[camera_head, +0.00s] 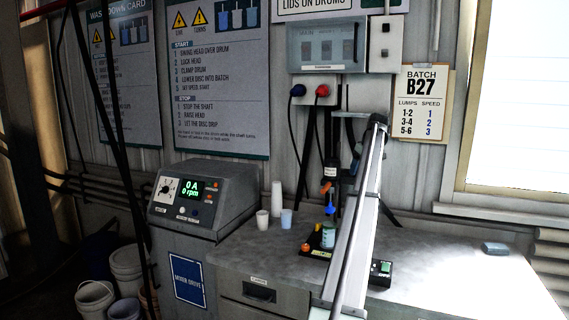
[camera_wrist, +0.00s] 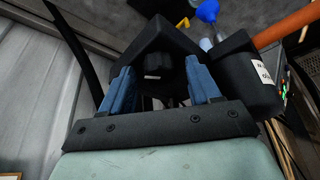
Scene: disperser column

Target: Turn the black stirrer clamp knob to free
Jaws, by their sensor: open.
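In the wrist view my gripper (camera_wrist: 160,72) is open, with one blue finger on each side. A faceted black knob (camera_wrist: 157,64), which looks like the stirrer clamp knob, shows between the fingers in front of a larger black block (camera_wrist: 148,38). I see gaps on both sides of it, but cannot tell the depth between the fingertips and the knob. To its right is a black stirrer housing with a white label (camera_wrist: 265,72). In the head view the labelled stirrer (camera_head: 330,170) stands behind my arm, and the knob and my fingers cannot be made out.
The bench (camera_head: 455,260) is clear to the right except for a small grey block (camera_head: 495,248). A control console (camera_head: 205,198) and cups (camera_head: 262,220) stand left.

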